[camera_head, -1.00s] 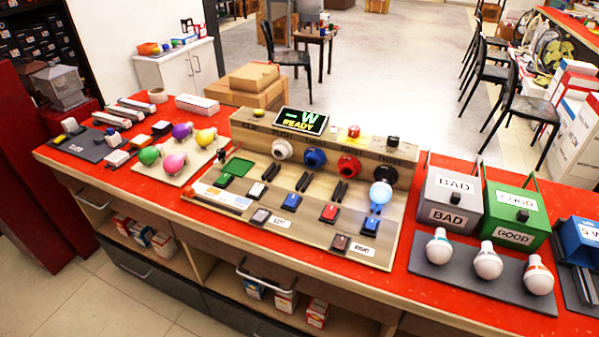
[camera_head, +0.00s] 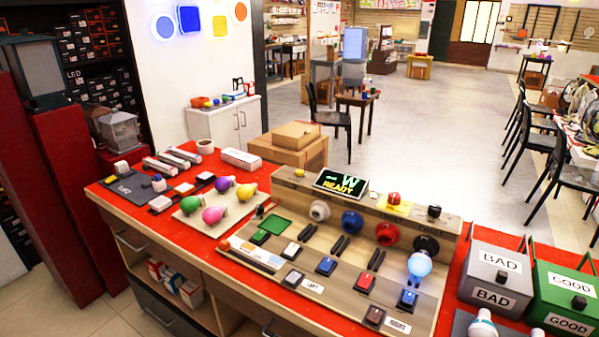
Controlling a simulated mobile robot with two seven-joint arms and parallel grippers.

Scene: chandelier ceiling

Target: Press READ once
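A wooden test panel (camera_head: 330,298) stands on the red counter. Its tilted black display (camera_head: 341,184) reads "W" and "READY" with a dash. A red button on a yellow base (camera_head: 394,199) and a black knob (camera_head: 434,211) sit on the raised back ledge. On the lower board are a white switch (camera_head: 291,249), a blue switch (camera_head: 326,266), a red switch (camera_head: 366,283) and another blue switch (camera_head: 407,300). I cannot make out a READ label. A pale blue bulb (camera_head: 420,265) glows at the rightmost socket. Neither gripper shows.
A grey BAD box (camera_head: 495,275) and a green GOOD box (camera_head: 563,300) stand right of the panel. Coloured bulbs (camera_head: 215,215) lie on a tray to the left. Cardboard boxes (camera_head: 290,150) stand behind the counter. Open floor lies beyond.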

